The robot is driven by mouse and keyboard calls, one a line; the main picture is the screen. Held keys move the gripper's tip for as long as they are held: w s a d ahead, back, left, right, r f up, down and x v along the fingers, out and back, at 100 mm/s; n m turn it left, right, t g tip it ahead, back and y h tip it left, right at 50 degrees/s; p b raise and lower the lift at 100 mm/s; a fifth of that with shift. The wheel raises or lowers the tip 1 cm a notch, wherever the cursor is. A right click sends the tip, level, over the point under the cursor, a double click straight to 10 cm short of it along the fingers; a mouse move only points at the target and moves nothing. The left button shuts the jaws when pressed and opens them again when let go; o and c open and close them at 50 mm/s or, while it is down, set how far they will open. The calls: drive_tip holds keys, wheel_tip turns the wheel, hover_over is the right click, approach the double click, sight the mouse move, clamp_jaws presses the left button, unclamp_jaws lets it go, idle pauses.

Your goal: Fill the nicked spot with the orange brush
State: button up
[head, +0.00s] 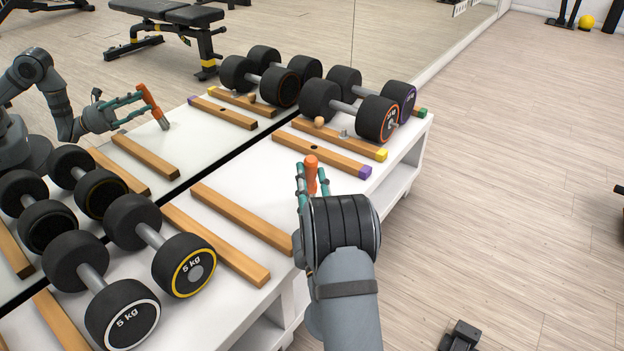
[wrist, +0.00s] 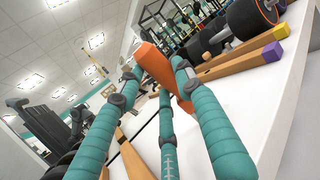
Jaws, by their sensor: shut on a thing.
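The orange brush (head: 311,172) is held between the teal fingers of my gripper (head: 311,188), above the white rack top. It also shows in the wrist view (wrist: 158,66), tilted between the fingers. My gripper is shut on it. The brush tip is hidden in the head view, but the mirror reflection shows a grey end pointing down. A small dark spot (head: 314,147), likely the nick, lies on top of the wooden rail with the purple end (head: 338,160). The brush is on the near side of that rail and appears apart from the spot.
Dumbbells (head: 350,108) sit at the rack's far end, near a wooden ball (head: 319,121) and a small grey knob (head: 343,133). More dumbbells (head: 122,305) stand at the near left. A mirror (head: 415,35) runs along the rack. The white surface between rails is clear.

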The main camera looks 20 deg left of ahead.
drive_tip(key=s, duration=0.1)
drive_tip(key=s+a+b, duration=0.1)
drive_tip(key=s, duration=0.1)
drive_tip(key=shift+s, duration=0.3)
idle(0.3)
idle(0.3)
drive_tip(key=shift+w+d+p, duration=0.2)
drive_tip(key=shift+w+p, duration=0.15)
drive_tip(key=shift+w, duration=0.65)
drive_tip(key=shift+w+d+p, duration=0.15)
drive_tip(key=shift+w+p, duration=0.2)
drive_tip(key=shift+w, duration=0.65)
drive_tip(key=shift+w+d+p, duration=0.2)
drive_tip(key=shift+w+p, duration=0.15)
drive_tip(key=shift+w, duration=0.65)
drive_tip(key=w, duration=0.1)
drive_tip(key=w+p, duration=0.1)
drive_tip(key=w, duration=0.1)
drive_tip(key=shift+w+d+f, duration=0.15)
drive_tip(key=shift+w+d, duration=0.05)
drive_tip(key=shift+d, duration=0.1)
